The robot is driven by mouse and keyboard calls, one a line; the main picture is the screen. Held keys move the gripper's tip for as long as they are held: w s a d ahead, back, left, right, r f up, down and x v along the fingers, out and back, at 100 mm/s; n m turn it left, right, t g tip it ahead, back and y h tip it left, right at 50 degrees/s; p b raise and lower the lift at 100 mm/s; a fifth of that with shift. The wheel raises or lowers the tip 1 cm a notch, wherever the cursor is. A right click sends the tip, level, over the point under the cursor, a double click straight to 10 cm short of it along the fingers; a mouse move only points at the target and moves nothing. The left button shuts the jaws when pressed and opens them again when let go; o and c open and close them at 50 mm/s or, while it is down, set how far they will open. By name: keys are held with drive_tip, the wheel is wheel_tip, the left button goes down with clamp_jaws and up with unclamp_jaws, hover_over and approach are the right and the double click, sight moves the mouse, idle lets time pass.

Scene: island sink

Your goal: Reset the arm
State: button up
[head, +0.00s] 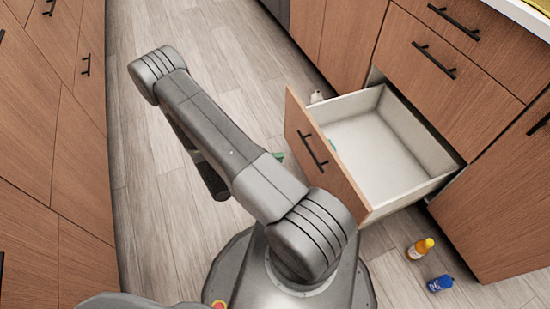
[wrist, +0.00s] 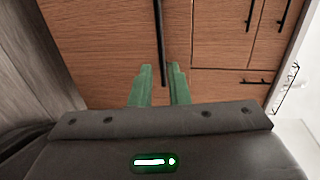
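My gripper (wrist: 160,69) shows two green fingers in the wrist view, with a clear gap between them. It is open and holds nothing that I can see. The dark bar handle (wrist: 159,35) of a wooden front appears in line with the gap, apart from both fingers; its exact distance is hard to tell. In the head view my grey arm (head: 235,160) reaches across the picture to the left of an open drawer (head: 375,150). The gripper is mostly hidden behind the arm there; a small green piece shows by the arm's edge.
The open drawer with a white inside juts out, its black handle (head: 314,152) facing my arm. A yellow-orange bottle (head: 420,248) and a blue container (head: 440,284) are on the floor. Wooden cabinets (head: 50,140) line the left. The floor (head: 230,60) between is clear.

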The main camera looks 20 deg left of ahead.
sight(310, 151)
idle(0.5)
drive_tip(key=shift+b+x, duration=1.45)
drive_tip(key=shift+x, duration=5.5)
drive_tip(key=shift+s, duration=0.15)
